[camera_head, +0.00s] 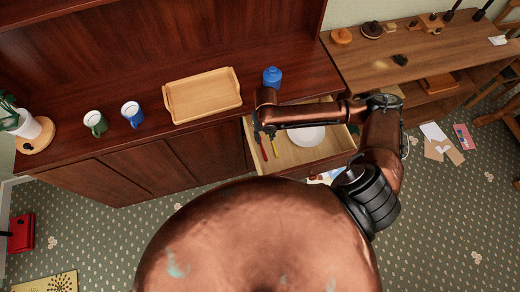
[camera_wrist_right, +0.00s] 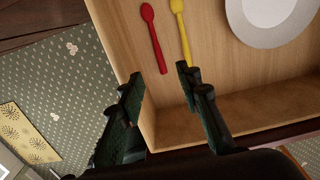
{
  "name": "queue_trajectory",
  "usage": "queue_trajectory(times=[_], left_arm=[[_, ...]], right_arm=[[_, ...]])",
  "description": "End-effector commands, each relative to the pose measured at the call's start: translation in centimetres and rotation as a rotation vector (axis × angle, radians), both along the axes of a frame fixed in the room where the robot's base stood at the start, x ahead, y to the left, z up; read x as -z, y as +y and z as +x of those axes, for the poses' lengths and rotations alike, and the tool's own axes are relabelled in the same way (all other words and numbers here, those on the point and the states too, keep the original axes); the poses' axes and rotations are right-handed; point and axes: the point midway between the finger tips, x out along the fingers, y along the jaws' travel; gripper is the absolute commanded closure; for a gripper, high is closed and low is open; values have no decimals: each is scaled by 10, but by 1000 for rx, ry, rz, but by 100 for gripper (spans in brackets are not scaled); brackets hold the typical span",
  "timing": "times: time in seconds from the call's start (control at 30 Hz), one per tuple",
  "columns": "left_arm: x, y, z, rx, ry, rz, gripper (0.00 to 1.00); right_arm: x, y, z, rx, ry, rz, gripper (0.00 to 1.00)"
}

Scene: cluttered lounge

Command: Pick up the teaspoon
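The open drawer (camera_head: 316,153) holds a red spoon-shaped utensil (camera_wrist_right: 155,38) and a yellow one (camera_wrist_right: 183,30). They lie side by side on the drawer floor, and I cannot tell which is the teaspoon. In the head view their ends show as red (camera_head: 263,150) and yellow (camera_head: 275,150), partly hidden by my right gripper. My right gripper (camera_wrist_right: 160,76) is open and empty, pointing down over the drawer's edge. Its fingertips straddle the handle end of the red utensil in the wrist picture; contact does not show. My left gripper is not in view.
A white plate or bowl (camera_head: 307,136) lies in the drawer, also in the wrist view (camera_wrist_right: 272,18). A desk (camera_head: 430,57) stands right.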

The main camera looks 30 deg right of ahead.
Motion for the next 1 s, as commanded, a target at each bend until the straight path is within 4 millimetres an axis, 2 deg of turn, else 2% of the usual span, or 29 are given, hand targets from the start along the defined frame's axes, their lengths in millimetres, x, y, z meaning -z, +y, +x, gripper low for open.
queue_trajectory(times=[0.03, 0.1, 0.23, 0.43, 0.7, 1.0], left_arm=[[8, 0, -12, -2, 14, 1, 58], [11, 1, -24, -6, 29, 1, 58], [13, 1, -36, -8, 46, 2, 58], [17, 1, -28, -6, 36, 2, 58], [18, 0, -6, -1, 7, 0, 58], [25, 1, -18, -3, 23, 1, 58]], right_arm=[[8, -1, 0, -2, 2, -1, 68], [13, -2, 0, -4, 4, -3, 68], [30, -2, -1, -3, 7, -2, 68], [63, -1, 0, -4, 6, -2, 68], [83, 1, 2, -6, 2, -1, 68], [124, 5, 5, -6, 3, -1, 68]])
